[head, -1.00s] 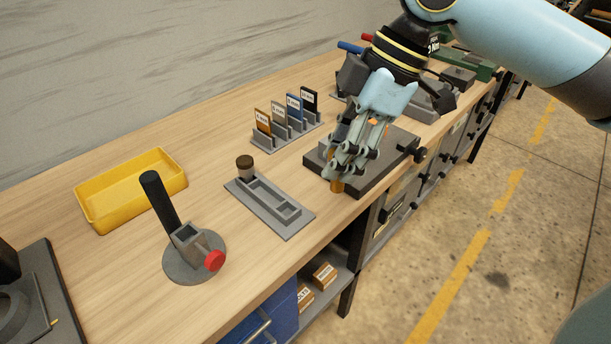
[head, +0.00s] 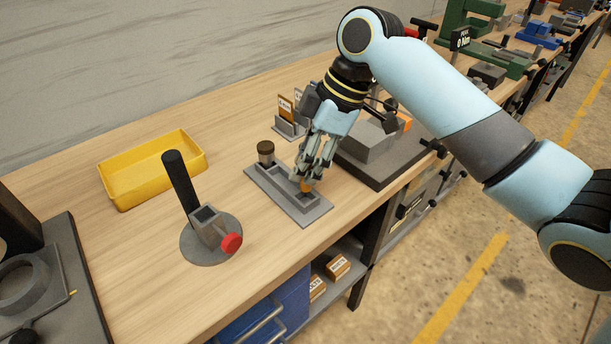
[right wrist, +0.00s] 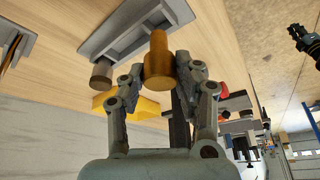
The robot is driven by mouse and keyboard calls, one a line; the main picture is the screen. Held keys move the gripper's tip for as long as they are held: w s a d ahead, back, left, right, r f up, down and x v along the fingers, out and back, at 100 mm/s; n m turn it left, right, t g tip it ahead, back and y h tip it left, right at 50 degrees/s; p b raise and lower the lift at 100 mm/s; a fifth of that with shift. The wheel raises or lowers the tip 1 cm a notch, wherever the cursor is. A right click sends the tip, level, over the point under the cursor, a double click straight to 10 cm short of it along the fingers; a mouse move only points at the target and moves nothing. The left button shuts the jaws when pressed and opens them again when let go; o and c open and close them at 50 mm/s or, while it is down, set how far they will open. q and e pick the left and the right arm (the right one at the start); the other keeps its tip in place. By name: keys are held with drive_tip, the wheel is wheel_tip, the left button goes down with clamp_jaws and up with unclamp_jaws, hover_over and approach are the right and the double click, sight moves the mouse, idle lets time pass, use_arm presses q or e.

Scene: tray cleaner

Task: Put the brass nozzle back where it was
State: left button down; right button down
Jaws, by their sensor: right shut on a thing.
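The brass nozzle (right wrist: 158,64) is held between the fingers of my right gripper (head: 307,183). In the head view only a small part of the nozzle (head: 306,187) shows at the fingertips. My right gripper is shut on it and hangs over the right part of the grey tray (head: 309,216) with recesses, which also shows in the right wrist view (right wrist: 125,25). Whether the nozzle touches the tray I cannot tell. A small dark-topped jar (head: 265,152) stands at the tray's far left end. My left gripper is not in view.
A grey stand with a black post and red knob (head: 231,243) is left of the tray. A yellow bin (head: 150,190) lies behind it. A card rack (head: 290,131) and a dark block fixture (head: 385,175) are close behind and right of my gripper.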

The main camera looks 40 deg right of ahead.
drive_tip(key=shift+f, duration=2.1)
drive_tip(key=shift+f, duration=0.1)
drive_tip(key=c, duration=0.9)
unclamp_jaws()
drive_tip(key=shift+c, duration=0.2)
drive_tip(key=v, duration=1.2)
